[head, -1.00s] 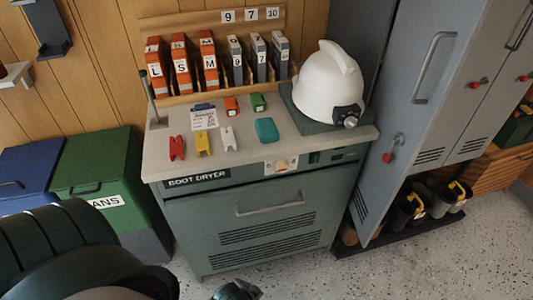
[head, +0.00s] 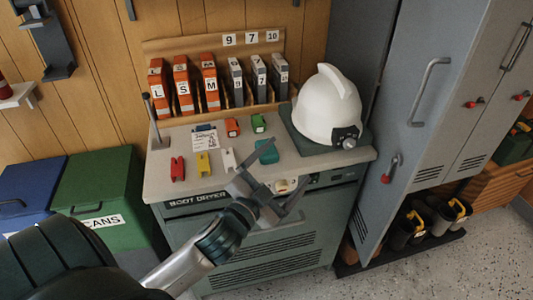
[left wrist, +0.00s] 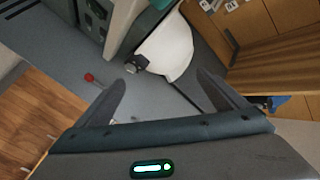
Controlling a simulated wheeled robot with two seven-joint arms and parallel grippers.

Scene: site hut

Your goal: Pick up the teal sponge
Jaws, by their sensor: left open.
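The teal sponge (head: 268,150) lies on the light top of the boot dryer (head: 185,182), left of the white helmet. My left gripper (head: 272,177) is open and empty, in front of the dryer's front edge and nearer to me than the sponge. One finger points up close below the sponge in the picture; I see no contact. In the left wrist view, my open fingers (left wrist: 160,80) have nothing between them. A teal patch at that view's top edge seems to be the sponge, mostly cut off. My right gripper is not in view.
The white helmet (head: 329,106) stands on a dark green base right of the sponge. Red, yellow and white clips, a tag and small orange and green items lie left of it. A binder rack (head: 262,106) stands behind. A grey locker (head: 425,110) rises at right.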

